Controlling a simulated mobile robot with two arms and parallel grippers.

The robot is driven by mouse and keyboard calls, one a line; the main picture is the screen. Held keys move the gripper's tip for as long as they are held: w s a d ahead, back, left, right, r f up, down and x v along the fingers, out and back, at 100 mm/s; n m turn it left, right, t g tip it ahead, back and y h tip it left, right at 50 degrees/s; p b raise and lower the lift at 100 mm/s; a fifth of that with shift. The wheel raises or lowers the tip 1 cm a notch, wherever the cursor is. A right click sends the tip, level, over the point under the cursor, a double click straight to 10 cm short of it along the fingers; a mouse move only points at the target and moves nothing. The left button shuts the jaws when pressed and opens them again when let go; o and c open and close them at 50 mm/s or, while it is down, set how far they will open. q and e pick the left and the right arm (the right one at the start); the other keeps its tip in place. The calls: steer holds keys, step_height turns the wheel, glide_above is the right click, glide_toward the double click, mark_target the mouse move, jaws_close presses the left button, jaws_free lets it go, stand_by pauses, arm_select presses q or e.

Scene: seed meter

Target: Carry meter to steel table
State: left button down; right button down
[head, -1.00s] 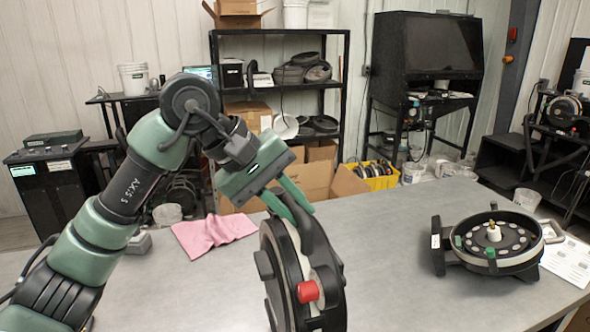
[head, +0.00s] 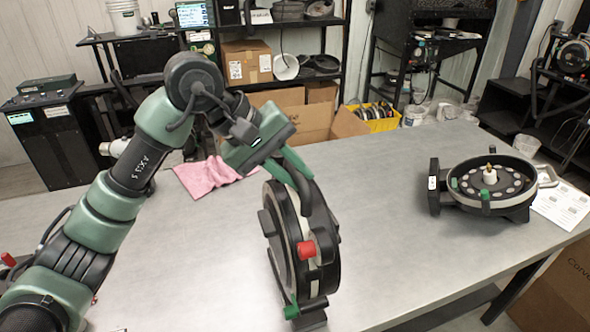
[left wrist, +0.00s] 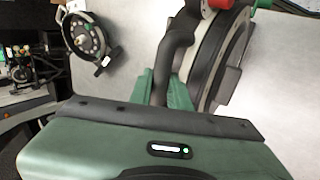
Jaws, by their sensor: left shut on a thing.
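My left gripper (head: 290,170) is shut on the upper rim or handle of a black round seed meter (head: 285,238) with a red knob. The meter stands upright on its edge, over the grey steel table (head: 410,195); I cannot tell whether its base touches the top. In the left wrist view the held meter (left wrist: 222,60) shows beyond the green fingers (left wrist: 165,88). My right gripper is not in view.
A pink cloth (head: 207,176) lies on the table at back left. A printed sheet (head: 562,205) lies beside the second meter. Cardboard boxes (head: 300,115) and a yellow bin (head: 378,118) stand behind the table. The table middle between the meters is clear.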

arm_select(q)
steer(key=c, duration=1.5)
jaws_free()
steer(key=shift+o, duration=0.9)
steer(key=shift+s, duration=0.15)
steer(key=shift+a+r, duration=0.1)
steer(key=shift+r, duration=0.1)
steer(key=b+v, duration=0.3)
steer(key=v, duration=0.8)
steer(key=shift+a+r+b, duration=0.25)
steer(key=shift+r+b, duration=0.05)
steer(key=shift+b, duration=0.1)
steer(key=shift+s, duration=0.1)
